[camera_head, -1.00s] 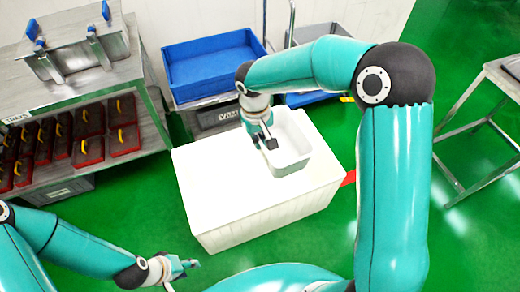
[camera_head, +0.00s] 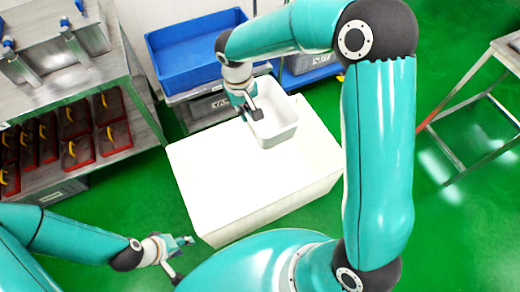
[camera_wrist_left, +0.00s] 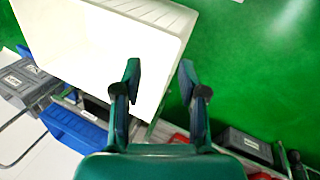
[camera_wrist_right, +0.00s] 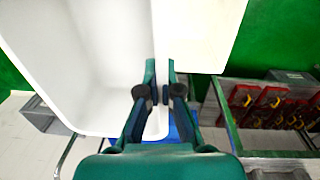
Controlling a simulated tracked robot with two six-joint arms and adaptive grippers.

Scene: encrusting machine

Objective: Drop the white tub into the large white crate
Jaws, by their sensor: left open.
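The white tub (camera_head: 280,135) is held over the back edge of the large white crate (camera_head: 215,195), open side up. My right gripper (camera_head: 251,114) is shut on the tub's near left wall. In the right wrist view, the tub (camera_wrist_right: 90,60) fills the left side, its wall between the nearly closed fingers (camera_wrist_right: 160,95); the crate (camera_wrist_right: 205,30) shows at the top. My left gripper (camera_head: 185,241) is open and empty, low at the crate's near left. The left wrist view shows its parted fingers (camera_wrist_left: 160,85) and the crate (camera_wrist_left: 170,25) beyond. I cannot tell whether the tub touches the crate.
A blue bin (camera_head: 195,50) on a grey stand is behind the crate. A metal shelf with red trays (camera_head: 75,130) stands at the left. A steel table frame (camera_head: 490,100) is at the right. Green floor (camera_head: 460,230) is clear to the right of the crate.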

